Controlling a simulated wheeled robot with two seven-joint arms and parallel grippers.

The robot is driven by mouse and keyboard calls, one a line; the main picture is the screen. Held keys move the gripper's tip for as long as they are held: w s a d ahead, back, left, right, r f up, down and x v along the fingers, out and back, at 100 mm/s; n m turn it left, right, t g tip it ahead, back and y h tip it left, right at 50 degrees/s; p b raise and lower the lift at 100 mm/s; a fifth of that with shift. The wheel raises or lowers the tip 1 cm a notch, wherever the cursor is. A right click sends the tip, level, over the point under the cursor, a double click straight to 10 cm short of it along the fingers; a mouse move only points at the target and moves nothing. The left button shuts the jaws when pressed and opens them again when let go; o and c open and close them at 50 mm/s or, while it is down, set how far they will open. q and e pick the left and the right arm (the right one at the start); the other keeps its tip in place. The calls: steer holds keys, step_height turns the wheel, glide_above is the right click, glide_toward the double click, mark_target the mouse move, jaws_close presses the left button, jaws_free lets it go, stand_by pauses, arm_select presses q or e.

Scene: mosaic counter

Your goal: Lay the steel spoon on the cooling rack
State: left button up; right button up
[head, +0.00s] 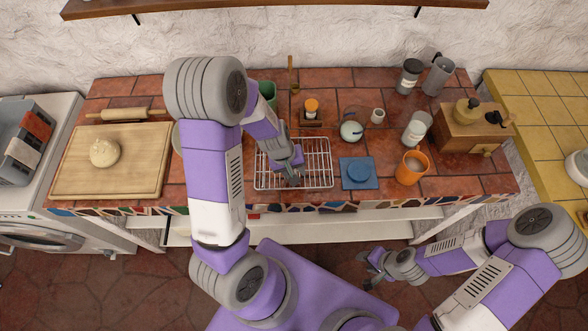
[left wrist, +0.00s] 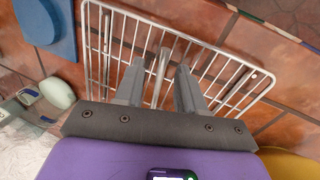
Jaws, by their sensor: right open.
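The wire cooling rack (head: 322,160) lies on the tiled counter, and it fills much of the left wrist view (left wrist: 225,55). My left gripper (head: 292,177) is low over the rack. In the left wrist view its two fingers (left wrist: 158,80) stand apart. A steel spoon (left wrist: 160,72) shows between them as a grey shaft over the rack wires, with a visible gap to each finger. I cannot tell whether it touches the wires. The spoon is not clear in the head view. My right gripper (head: 371,268) is open and empty, in front of the counter.
Right of the rack are a blue board with a round blue piece (head: 359,173) and an orange mug (head: 411,168). Behind it are a small spice stand (head: 312,115) and jars (head: 352,127). A cutting board (head: 110,175) with dough lies left.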

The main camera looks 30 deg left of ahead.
arm_select(q)
steer(key=shift+r, duration=0.1)
steer(key=p+v, duration=0.2)
steer(key=v, duration=0.5)
steer(key=shift+r+p, duration=0.15)
steer(key=shift+p, duration=0.15)
arm_select(e)
step_height(320, 180, up, 3)
steer(key=shift+f, duration=0.15)
